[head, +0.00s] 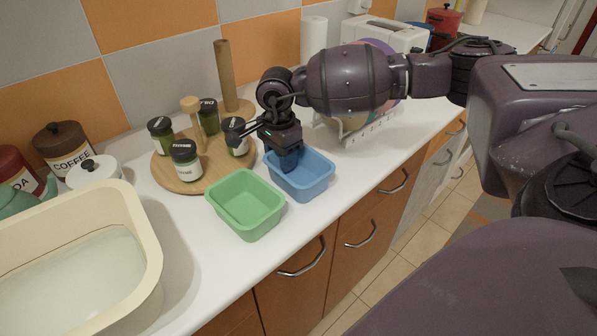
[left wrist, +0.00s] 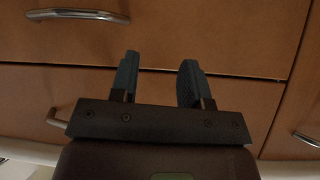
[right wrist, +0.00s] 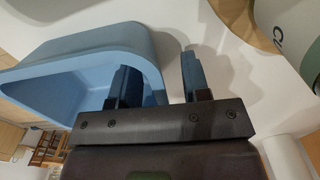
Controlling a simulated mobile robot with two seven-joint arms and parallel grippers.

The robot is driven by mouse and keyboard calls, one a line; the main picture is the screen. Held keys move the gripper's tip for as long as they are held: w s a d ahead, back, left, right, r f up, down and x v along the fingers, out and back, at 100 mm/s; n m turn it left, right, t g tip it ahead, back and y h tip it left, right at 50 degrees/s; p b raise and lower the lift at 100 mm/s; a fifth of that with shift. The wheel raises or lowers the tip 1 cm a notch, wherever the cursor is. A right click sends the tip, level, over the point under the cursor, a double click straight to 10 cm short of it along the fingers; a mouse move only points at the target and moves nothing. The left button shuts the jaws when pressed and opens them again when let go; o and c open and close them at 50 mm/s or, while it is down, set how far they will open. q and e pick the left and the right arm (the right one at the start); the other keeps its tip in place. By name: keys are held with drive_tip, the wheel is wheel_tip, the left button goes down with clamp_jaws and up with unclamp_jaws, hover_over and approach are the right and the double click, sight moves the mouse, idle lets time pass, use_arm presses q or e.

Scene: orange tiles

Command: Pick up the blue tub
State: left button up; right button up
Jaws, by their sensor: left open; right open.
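The blue tub (head: 302,184) stands on the white counter, right beside the green tub. My right gripper (head: 289,162) points down at the tub's back-left rim. In the right wrist view the blue tub (right wrist: 85,60) fills the left side. There the right gripper's fingers (right wrist: 158,78) are apart, one over the tub's inside and one outside, with the wall between them. I cannot tell whether either finger touches it. My left gripper (left wrist: 157,80) is open and empty in front of drawer fronts, outside the head view.
The green tub (head: 245,205) stands close on the left. A round wooden board (head: 205,182) with several spice jars is behind it. A dish rack (head: 362,128) with plates stands to the right. A cream basin (head: 150,225) is at far left.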

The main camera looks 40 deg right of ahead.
drive_tip(key=shift+f, duration=0.2)
idle(0.4)
clamp_jaws()
